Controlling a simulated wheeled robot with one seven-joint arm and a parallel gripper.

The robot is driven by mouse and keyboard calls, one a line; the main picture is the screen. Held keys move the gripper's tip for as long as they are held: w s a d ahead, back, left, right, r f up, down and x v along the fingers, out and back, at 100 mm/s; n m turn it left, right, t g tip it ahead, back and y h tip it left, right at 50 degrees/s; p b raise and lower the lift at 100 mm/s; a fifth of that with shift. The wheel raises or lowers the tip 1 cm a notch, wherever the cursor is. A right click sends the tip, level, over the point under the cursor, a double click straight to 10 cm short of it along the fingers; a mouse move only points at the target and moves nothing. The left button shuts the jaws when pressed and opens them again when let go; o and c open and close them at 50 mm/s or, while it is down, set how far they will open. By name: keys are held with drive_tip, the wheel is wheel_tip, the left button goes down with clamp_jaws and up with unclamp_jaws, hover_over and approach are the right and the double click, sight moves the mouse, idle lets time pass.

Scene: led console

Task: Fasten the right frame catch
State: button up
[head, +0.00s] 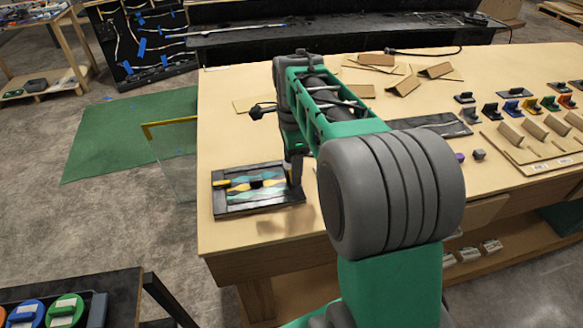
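A black-framed panel (240,209) lies flat on the near left part of the wooden table. Its inside shows a pattern of blue, green and yellow diamonds with a dark spot near the middle. A yellow piece, apparently the left frame catch (221,184), sits on the frame's left side. My gripper (293,181) points down at the frame's right side, at or just above it. It covers the place of the right frame catch, so I cannot make out that catch. The fingertips are small and dark, and whether they touch anything is unclear.
The wooden table (225,235) has bare room in front of and behind the panel. Cardboard pieces (404,85) lie at the back. Several coloured clips (511,107) stand at the right. A yellow-edged clear pane (175,160) stands left of the table.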

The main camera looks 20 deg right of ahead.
drive_tip(key=shift+f, duration=0.8)
drive_tip(key=shift+c, duration=0.3)
drive_tip(key=c, duration=1.3)
